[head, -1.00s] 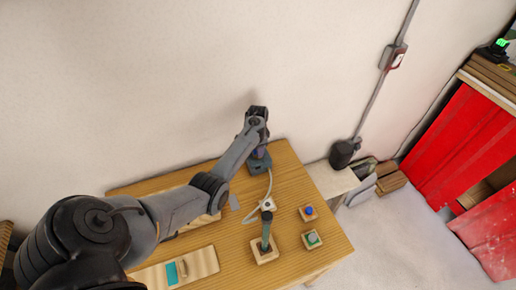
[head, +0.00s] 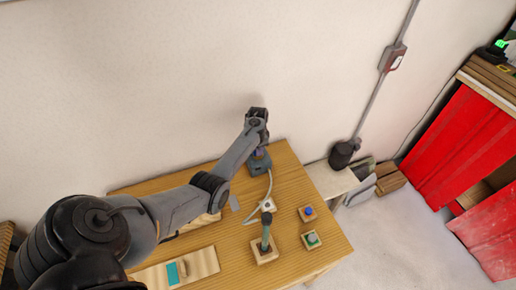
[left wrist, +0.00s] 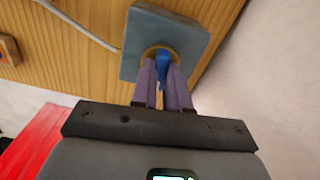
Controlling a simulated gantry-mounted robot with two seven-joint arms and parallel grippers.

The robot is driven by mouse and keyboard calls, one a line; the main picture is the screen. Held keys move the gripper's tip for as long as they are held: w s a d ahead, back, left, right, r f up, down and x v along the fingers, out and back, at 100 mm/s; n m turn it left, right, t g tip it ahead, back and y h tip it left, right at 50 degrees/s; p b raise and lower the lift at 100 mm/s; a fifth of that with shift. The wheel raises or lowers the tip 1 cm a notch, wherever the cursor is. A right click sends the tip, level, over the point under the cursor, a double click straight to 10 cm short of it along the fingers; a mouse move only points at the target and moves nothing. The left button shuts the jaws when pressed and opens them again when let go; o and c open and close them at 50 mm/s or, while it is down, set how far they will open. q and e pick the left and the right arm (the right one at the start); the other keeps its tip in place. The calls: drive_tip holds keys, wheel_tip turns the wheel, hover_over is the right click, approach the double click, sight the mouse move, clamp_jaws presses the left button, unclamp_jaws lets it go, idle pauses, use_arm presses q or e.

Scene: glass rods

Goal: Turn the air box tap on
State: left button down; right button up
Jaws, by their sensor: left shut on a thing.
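The air box (left wrist: 185,28) is a grey-blue square block on the wooden table, with a brass-coloured round fitting and a blue tap (left wrist: 163,62) on it in the left wrist view. In the head view the air box (head: 258,164) sits at the back of the table, partly covered by my left arm. My left gripper (left wrist: 162,75) is over the box, with its two purple fingers shut on the blue tap, one on each side. The gripper also shows in the head view (head: 257,152). My right gripper is in neither view.
A pale hose (head: 269,184) runs from the air box to a white fitting (head: 267,205). A green upright piece on a wooden base (head: 265,254) and two small button blocks, blue (head: 308,213) and green (head: 311,239), stand to the front right. The wall is close behind.

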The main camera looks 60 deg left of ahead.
use_arm(q)
drive_tip(key=n+p, duration=0.1)
drive_tip(key=n, duration=0.2)
drive_tip(key=shift+r+p, duration=0.15)
drive_tip(key=shift+p, duration=0.25)
drive_tip(key=n+p, duration=0.1)
drive_tip(key=n, duration=0.4)
drive_tip(key=n+p, duration=0.1)
drive_tip(key=n, duration=0.6)
drive_tip(key=shift+n, duration=0.7)
drive_tip(key=c, duration=1.1)
unclamp_jaws()
